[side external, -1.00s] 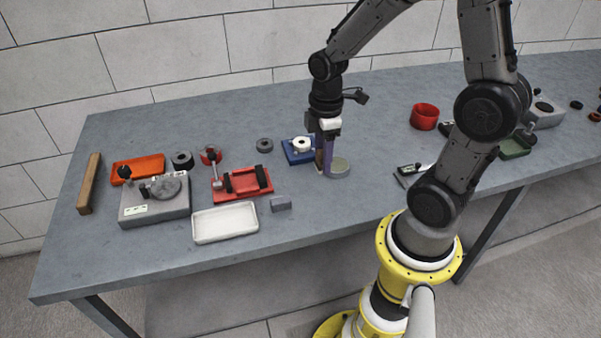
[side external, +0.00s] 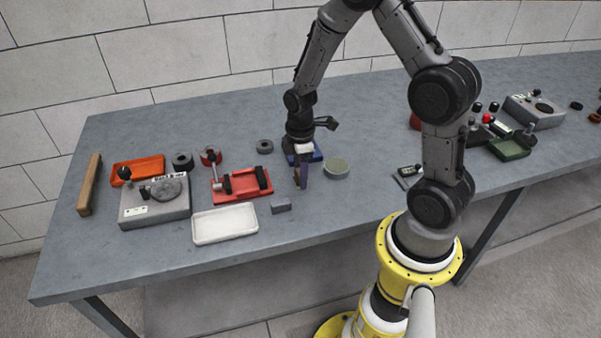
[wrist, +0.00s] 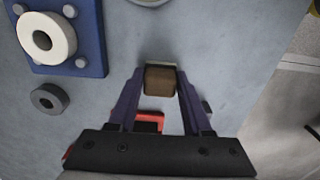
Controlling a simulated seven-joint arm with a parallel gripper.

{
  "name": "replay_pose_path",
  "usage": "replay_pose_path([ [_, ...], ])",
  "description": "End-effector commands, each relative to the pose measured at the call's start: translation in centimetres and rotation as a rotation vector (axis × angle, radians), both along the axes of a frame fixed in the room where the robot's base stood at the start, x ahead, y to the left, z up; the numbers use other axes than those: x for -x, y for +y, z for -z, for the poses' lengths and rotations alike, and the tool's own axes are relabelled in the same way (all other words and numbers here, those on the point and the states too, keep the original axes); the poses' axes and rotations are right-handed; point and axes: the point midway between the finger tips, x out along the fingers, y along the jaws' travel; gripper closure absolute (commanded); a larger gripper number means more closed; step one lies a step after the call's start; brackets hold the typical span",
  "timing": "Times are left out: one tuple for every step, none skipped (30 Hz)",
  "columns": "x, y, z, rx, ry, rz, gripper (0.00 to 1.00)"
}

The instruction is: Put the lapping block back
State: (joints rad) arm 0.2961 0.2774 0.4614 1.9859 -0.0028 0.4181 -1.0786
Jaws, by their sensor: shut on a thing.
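My gripper (side external: 301,184) is shut on a brown block with a pale edge, which I take to be the lapping block. In the wrist view the block (wrist: 160,80) sits between the fingertips of my gripper (wrist: 161,72). In the side view it is a small brown sliver at the left finger, over the bench between the red fixture and the round disc. A round disc with a greenish top (side external: 336,168) stands to the right of the gripper. The gap between the block and the bench is hard to judge.
A red fixture (side external: 241,184), a small grey block (side external: 281,204) and a white tray (side external: 225,223) lie to the left. A blue base with a white ring (wrist: 66,38) is partly hidden behind my gripper in the side view. A dark ring (side external: 265,146) lies behind.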

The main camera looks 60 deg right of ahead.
Motion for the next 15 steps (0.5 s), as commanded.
replay_pose_path([
  [-0.03,-0.01,-0.05,0.0,-0.001,0.0,1.0],
  [-0.03,-0.01,-0.06,0.0,-0.001,0.0,1.0],
  [-0.02,-0.01,-0.07,0.0,-0.001,0.0,1.0],
  [-0.02,-0.01,-0.07,0.0,-0.001,0.0,1.0],
  [-0.02,-0.01,-0.04,0.0,-0.001,0.0,1.0],
  [-0.01,0.0,0.04,0.001,-0.001,0.0,1.0],
  [-0.01,-0.01,0.12,0.001,-0.001,0.0,1.0],
  [-0.01,0.0,0.22,0.001,-0.001,0.0,1.0],
  [-0.02,-0.01,0.33,0.001,-0.001,0.0,1.0],
  [-0.01,0.0,0.3,0.001,-0.001,0.0,0.45],
  [-0.01,0.0,0.29,0.001,-0.001,0.0,0.4],
  [-0.01,0.0,0.28,0.001,-0.001,0.0,0.33],
  [-0.01,-0.01,0.28,0.001,-0.001,0.0,0.27],
  [0.0,0.0,0.28,0.001,-0.001,0.0,0.22],
  [0.0,0.0,0.27,0.001,-0.001,0.0,0.21],
])
